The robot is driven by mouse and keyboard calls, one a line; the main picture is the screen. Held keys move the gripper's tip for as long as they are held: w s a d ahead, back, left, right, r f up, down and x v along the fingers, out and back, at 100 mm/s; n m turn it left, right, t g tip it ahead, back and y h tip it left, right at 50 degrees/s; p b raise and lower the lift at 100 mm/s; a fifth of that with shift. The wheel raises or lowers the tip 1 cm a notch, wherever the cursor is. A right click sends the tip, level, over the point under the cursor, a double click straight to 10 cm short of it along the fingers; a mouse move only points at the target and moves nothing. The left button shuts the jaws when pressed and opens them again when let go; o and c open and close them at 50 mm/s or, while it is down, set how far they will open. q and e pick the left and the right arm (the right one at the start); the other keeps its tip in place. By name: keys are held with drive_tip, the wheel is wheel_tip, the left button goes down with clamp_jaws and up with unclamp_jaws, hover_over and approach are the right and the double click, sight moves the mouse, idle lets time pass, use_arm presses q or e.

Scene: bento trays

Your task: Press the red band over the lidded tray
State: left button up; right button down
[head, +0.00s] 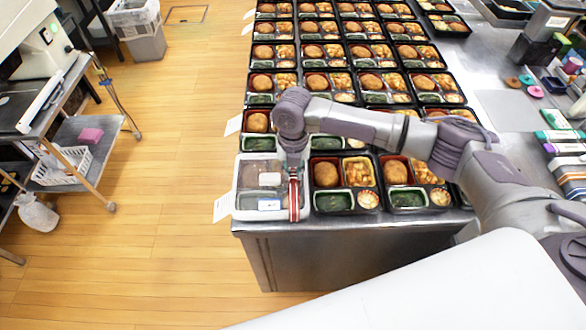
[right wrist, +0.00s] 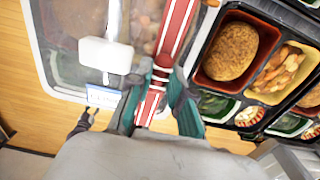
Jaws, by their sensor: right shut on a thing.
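The lidded tray (head: 240,208) sits at the near left corner of the steel table, under a cloudy see-through lid that also shows in the right wrist view (right wrist: 45,70). The red band (head: 294,203), red with white stripes, lies along the tray's right side. My right gripper (head: 293,176) comes down from above, shut on the red band; in the right wrist view its dark green fingers (right wrist: 158,100) stand on either side of the band (right wrist: 178,25). Whether the band touches the lid all along is hard to tell. My left gripper is not in view.
A white piece (head: 270,179) and a blue-edged label (head: 268,204) are on the lid. An open bento tray (head: 345,213) stands close on the right, with several rows behind. Coloured boxes (head: 566,148) stand at the right.

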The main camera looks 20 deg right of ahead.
idle(0.4)
drive_tip(key=c, duration=1)
unclamp_jaws()
drive_tip(key=shift+o, duration=0.3)
drive_tip(key=o, duration=0.5)
wheel_tip(320, 180, up, 8)
drive_tip(key=p, duration=0.8)
